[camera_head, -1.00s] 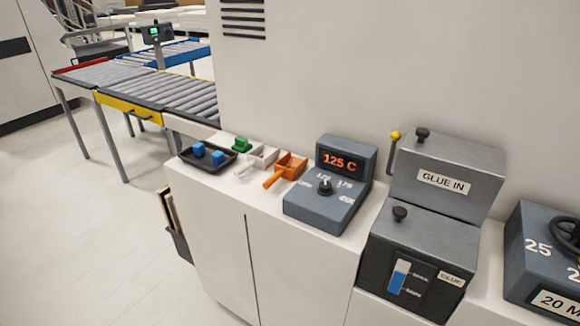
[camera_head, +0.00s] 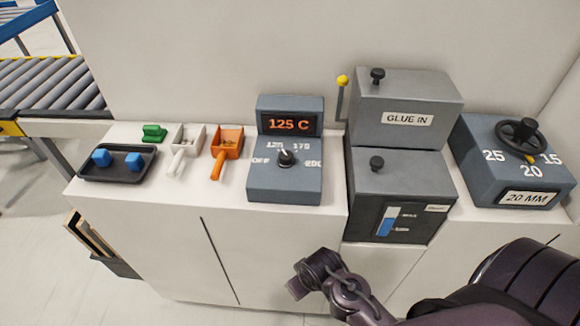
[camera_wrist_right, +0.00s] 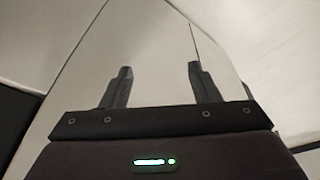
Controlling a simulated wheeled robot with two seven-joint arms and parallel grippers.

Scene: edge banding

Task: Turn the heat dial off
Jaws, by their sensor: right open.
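The heat dial (camera_head: 286,158) is a small black knob on a grey-blue control box, with the labels OFF, 125, 175 and 200 around it. Its light pointer aims up toward the upper left, near 125. The display (camera_head: 290,124) above it reads 125 C in orange. My right arm shows at the lower right of the head view, below and in front of the cabinet, apart from the dial. My right gripper (camera_wrist_right: 158,84) is open and empty in the right wrist view, with pale cabinet panels beyond it. My left gripper is not in view.
The glue unit (camera_head: 403,150) stands right of the heat box, with black knobs and a yellow-tipped lever. A 20 MM handwheel box (camera_head: 515,165) is farther right. Orange (camera_head: 226,143) and white (camera_head: 187,140) scoops and a black tray (camera_head: 118,172) with blue blocks lie left.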

